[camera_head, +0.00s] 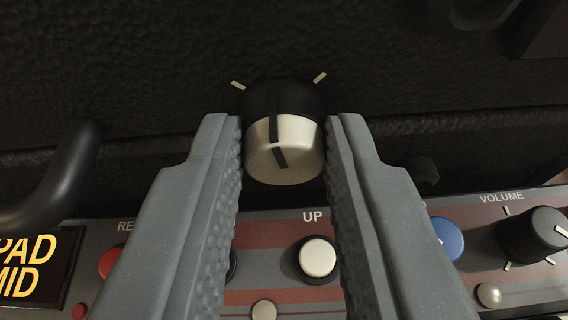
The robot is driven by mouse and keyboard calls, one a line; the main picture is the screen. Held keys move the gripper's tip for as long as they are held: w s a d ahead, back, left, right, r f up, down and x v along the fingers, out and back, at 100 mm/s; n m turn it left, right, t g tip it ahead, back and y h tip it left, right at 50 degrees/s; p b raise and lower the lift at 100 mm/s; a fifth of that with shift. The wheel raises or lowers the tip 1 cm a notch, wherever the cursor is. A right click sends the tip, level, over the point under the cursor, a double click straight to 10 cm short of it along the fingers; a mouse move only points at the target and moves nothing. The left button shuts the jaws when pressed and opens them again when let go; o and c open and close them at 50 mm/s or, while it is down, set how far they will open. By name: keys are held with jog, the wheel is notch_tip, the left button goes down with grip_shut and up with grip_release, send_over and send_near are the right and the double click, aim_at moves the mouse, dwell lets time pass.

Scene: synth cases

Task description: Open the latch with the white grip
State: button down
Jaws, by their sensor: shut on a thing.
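The latch is a round knob with a black base (285,97) and a white grip (302,158), set on a dark textured surface. A black line runs down the middle of the white grip. Two short pale marks, a left one (238,85) and a right one (320,77), lie on the surface beyond the knob. My gripper (284,125) is shut on the white grip, with one grey ridged finger on each side. The fingers cover parts of the panel below.
A panel below carries a white button (317,257) under "UP", a red button (109,262), a blue button (448,238) and a black volume dial (533,235). A lit yellow display (36,265) is at lower left. A black curved handle (62,178) stands at left.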

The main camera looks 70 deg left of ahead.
jog(key=n+b, duration=0.1)
jog(key=f+n+t+b, duration=0.1)
jog(key=b, duration=0.1)
jog(key=shift+s+n+b, duration=0.25)
jog(key=shift+n+b, duration=0.05)
jog(key=n+t+b, duration=0.1)
jog(key=b, duration=0.1)
jog(key=n+t+b, duration=0.1)
jog(key=b, duration=0.1)
jog(key=shift+r+n+h, duration=0.2)
jog(key=shift+n+h, duration=0.1)
jog(key=shift+b, duration=0.4)
jog(key=c, duration=1.2)
grip_release()
jog(key=shift+c, duration=0.2)
jog(key=shift+a+r, duration=0.1)
